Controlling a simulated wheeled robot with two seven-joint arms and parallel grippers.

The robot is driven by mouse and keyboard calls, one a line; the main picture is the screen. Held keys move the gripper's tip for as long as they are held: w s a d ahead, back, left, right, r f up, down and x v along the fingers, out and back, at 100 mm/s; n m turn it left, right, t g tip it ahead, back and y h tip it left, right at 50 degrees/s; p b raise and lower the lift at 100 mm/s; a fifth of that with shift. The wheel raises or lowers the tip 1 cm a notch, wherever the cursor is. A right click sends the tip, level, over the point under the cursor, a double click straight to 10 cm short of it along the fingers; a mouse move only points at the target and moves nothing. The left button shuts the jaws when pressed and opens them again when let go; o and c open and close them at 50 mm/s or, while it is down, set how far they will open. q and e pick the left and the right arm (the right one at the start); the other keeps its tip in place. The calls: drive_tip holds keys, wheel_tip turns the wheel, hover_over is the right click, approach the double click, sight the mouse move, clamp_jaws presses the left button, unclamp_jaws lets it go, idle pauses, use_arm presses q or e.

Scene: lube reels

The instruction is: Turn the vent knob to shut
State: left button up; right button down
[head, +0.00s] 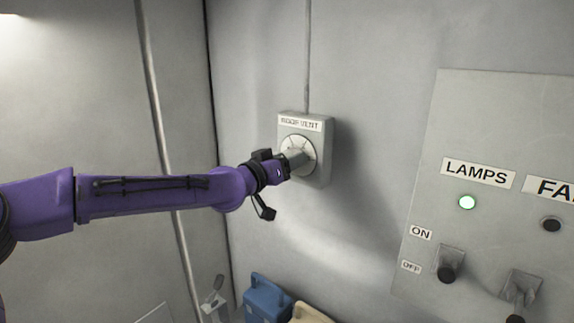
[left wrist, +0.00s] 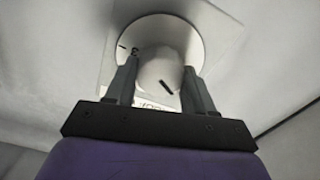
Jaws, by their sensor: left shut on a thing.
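The vent box (head: 318,174) is a grey box on the wall with a label that seems to end in VENT and a pale round dial (head: 299,143). My left gripper (head: 294,159) reaches it from the left and covers part of the dial. In the left wrist view the rounded vent knob (left wrist: 160,72) sits between the two fingers of my left gripper (left wrist: 161,88), which is shut on it. A dark mark shows on the knob. The dial (left wrist: 140,30) behind it bears a 3 and a short line; its other marks are hidden. My right gripper is out of view.
A blue container (head: 267,298) stands low below the vent box. The wall between box and panel is clear.

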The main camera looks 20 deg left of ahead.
use_arm(q)
drive_tip(key=n+b, duration=0.1)
drive_tip(key=n, duration=0.5)
idle(0.7)
drive_tip(key=o, duration=1)
drive_tip(key=shift+a, duration=0.1)
drive_tip(key=shift+o, duration=0.2)
drive_tip(key=v, duration=1)
drive_tip(key=shift+s+p, duration=0.25)
drive_tip(key=shift+p, duration=0.2)
